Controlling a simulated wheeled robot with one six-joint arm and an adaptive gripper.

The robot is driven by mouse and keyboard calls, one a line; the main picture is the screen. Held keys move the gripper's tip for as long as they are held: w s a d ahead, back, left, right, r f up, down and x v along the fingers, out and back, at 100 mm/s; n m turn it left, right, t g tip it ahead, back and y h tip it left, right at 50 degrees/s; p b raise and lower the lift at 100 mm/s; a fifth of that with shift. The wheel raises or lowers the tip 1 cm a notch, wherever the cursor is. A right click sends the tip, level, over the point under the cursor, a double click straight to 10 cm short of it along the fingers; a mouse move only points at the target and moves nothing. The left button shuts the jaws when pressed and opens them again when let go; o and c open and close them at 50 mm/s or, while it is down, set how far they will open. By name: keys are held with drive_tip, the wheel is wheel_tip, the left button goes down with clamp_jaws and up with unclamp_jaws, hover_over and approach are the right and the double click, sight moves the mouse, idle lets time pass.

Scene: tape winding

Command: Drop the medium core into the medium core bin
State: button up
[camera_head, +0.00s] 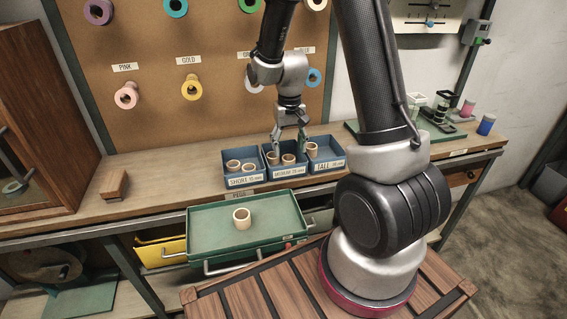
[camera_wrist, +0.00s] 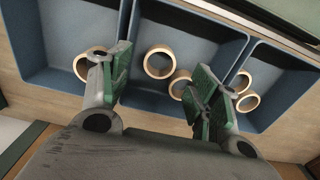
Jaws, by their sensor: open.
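My gripper (camera_head: 289,139) is open above the medium core bin (camera_head: 279,174), the middle one of three blue bins. Two tan ring-shaped cores sit low in this bin; one (camera_head: 273,159) is left of the other (camera_head: 288,160). In the wrist view, those two cores (camera_wrist: 147,65) (camera_wrist: 174,86) lie inside the middle bin (camera_wrist: 192,14), between and below the green-padded fingers (camera_wrist: 160,76). The right finger partly covers one of them. Nothing shows held between the fingers. I cannot tell which core in the bin was placed last.
The short bin (camera_head: 240,181) at left holds two cores; the tall bin (camera_head: 328,165) at right holds one. Another core (camera_head: 242,224) stands in the green tray (camera_head: 205,231) in front. A wooden block (camera_head: 114,185) lies left on the bench.

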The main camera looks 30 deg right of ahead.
wheel_tip(320, 180, up, 12)
idle(0.5)
drive_tip(key=s+r+t, duration=0.1)
drive_tip(key=s+r, duration=0.3)
drive_tip(key=s, duration=0.3)
drive_tip(key=s+r+n+t, duration=0.1)
drive_tip(key=s+r, duration=0.3)
drive_tip(key=s, duration=0.4)
drive_tip(key=s+d+r+n+t, duration=0.1)
drive_tip(key=s+r+t, duration=0.1)
drive_tip(key=s+r, duration=0.2)
drive_tip(key=s, duration=0.3)
drive_tip(key=shift+s, duration=0.35)
